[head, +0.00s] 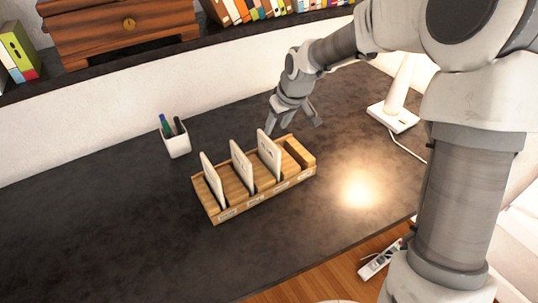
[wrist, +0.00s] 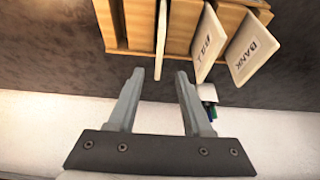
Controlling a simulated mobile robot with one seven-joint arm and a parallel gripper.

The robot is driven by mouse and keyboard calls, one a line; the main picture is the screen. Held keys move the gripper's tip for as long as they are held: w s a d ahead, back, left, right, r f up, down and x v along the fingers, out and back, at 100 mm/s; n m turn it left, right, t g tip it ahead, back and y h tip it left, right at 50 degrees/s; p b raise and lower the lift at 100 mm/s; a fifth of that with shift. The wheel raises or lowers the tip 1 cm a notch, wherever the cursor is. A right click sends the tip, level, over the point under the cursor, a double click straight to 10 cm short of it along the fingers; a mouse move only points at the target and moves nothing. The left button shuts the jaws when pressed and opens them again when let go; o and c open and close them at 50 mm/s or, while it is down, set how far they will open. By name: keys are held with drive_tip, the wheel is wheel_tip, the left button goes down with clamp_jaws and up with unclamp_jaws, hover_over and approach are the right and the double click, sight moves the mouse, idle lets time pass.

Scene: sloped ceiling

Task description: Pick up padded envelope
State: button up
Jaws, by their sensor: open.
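A wooden sorter (head: 237,208) stands on the dark desk, with three pale upright cards or envelopes in its slots: left (head: 211,180), middle (head: 241,167) and right (head: 268,155). I cannot tell which of these is the padded envelope. In the wrist view, one card (wrist: 252,48) reads BANK, another (wrist: 208,44) has unclear lettering, and the third (wrist: 160,40) is nearly edge-on. My gripper (head: 295,124) is open and empty, just behind the sorter's right part; its fingertips (wrist: 160,75) point toward the edge-on card.
A white pen cup (head: 176,144) stands behind the sorter to the left. A white lamp base (head: 392,117) with a cord is at the right. A shelf (head: 120,72) with books and a wooden chest (head: 120,30) runs along the back. The desk's left is clear.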

sight(267, 150)
drive_tip(key=x, duration=1.4)
drive_tip(key=shift+w+f, duration=0.1)
drive_tip(key=shift+f, duration=0.25)
drive_tip(key=shift+f, duration=0.25)
drive_tip(key=shift+c, duration=0.3)
clamp_jaws()
